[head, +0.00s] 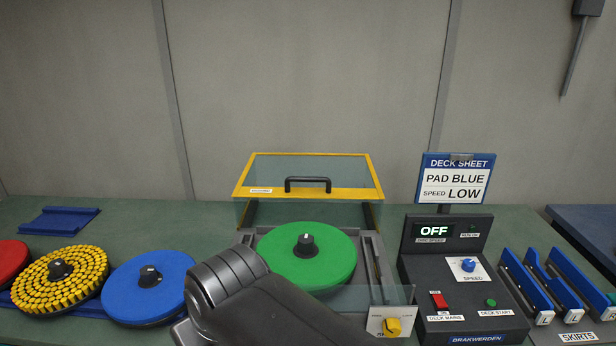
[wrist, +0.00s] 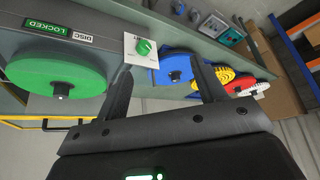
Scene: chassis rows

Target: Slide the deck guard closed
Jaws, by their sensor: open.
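The deck guard (head: 312,192) is a clear cover with a yellow frame and a black handle (head: 307,184). It sits at the back of the deck in the head view, behind the green disc (head: 330,262), leaving that disc uncovered. The green disc also shows at the left of the wrist view (wrist: 58,74), with a yellow bar (wrist: 45,123) below it that looks like part of the guard frame. My gripper (wrist: 160,66) is open and empty, its fingers apart near a green knob on a white plate. My arm hides part of the deck front in the head view.
A control console (head: 463,280) reading OFF stands right of the deck under a DECK SHEET sign (head: 455,178). Blue (head: 148,287), yellow (head: 59,281) and red (head: 9,262) discs lie to the left. Blue skirts (head: 560,285) stand at the right.

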